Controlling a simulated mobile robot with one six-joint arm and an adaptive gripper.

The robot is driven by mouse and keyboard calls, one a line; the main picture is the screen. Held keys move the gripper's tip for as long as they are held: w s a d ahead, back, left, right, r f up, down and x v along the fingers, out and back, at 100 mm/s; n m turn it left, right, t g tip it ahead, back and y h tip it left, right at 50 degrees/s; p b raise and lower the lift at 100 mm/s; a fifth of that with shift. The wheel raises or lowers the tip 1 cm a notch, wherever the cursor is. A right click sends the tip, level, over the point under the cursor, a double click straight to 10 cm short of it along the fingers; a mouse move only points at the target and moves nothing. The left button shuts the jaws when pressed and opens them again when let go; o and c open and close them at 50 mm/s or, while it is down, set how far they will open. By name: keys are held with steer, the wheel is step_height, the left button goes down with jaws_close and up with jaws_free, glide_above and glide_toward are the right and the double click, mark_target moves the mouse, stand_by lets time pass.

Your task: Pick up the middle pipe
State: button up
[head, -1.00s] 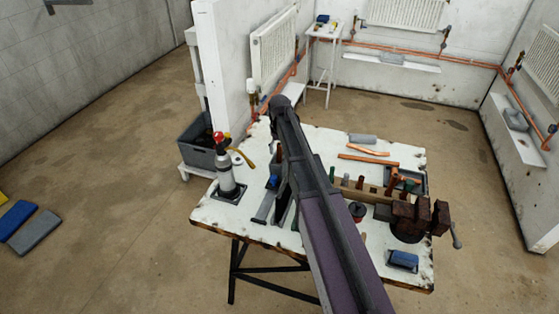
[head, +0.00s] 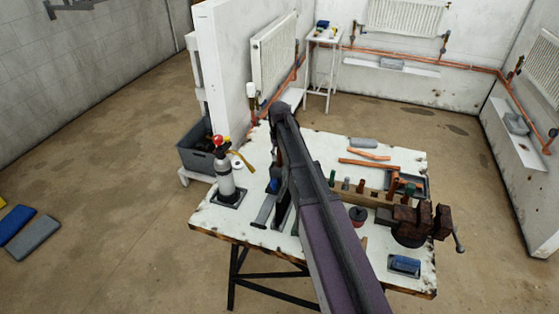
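Copper pipes lie on the worn white workbench (head: 225,222), to the right of my arm. One short, slightly bent pipe (head: 369,155) lies toward the back. A longer straight pipe (head: 368,163) lies just in front of it. Another copper piece (head: 393,184) stands at a slant by the dark tray. I cannot tell which of these is the middle pipe. My arm crosses the bench from the bottom edge and covers part of it. My gripper cannot be made out; the arm hides that area.
A rusty vise (head: 412,222) stands at the bench's right edge. A wooden rack (head: 362,196) with upright pieces and a dark tray (head: 419,184) are beside it. A red-topped bottle (head: 225,175) stands at the left. A partition wall (head: 228,60) rises behind.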

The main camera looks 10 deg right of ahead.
jaws_close()
steer(key=shift+r, duration=0.15)
step_height(320, 180, up, 10)
steer(key=p, duration=1)
steer(key=shift+f, duration=0.2)
stand_by(0.5)
steer(key=shift+f+b, duration=0.65)
steer(key=shift+s, duration=0.15)
